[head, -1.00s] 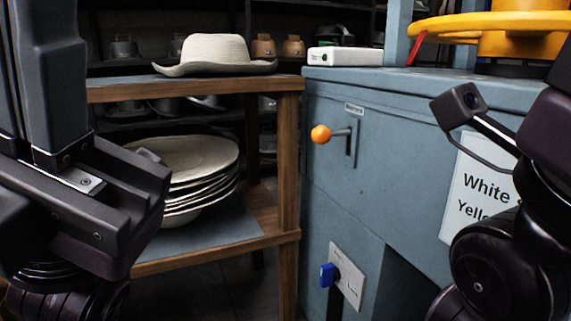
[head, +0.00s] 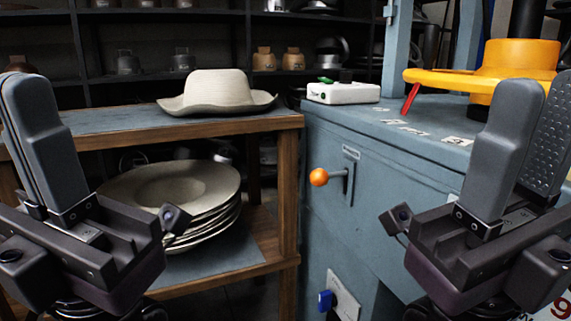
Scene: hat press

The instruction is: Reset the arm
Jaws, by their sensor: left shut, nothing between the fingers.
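My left gripper (head: 28,95) stands upright at the left edge, its dark fingers together and empty. It is in front of the wooden shelf, apart from the hats. My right gripper (head: 530,100) stands upright at the right, in front of the blue press cabinet, with its two fingers apart and nothing seen between them. A formed cream hat (head: 217,92) rests on the shelf's top. A stack of several pale hat blanks (head: 180,185) lies on the lower shelf, partly hidden by my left gripper.
The wooden shelf (head: 288,195) stands left of the blue press cabinet (head: 325,235). The cabinet has an orange-knobbed lever (head: 319,177) and a blue switch (head: 325,300). A white control box (head: 343,93) and a yellow press part (head: 510,65) are on top. Open space lies between my grippers.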

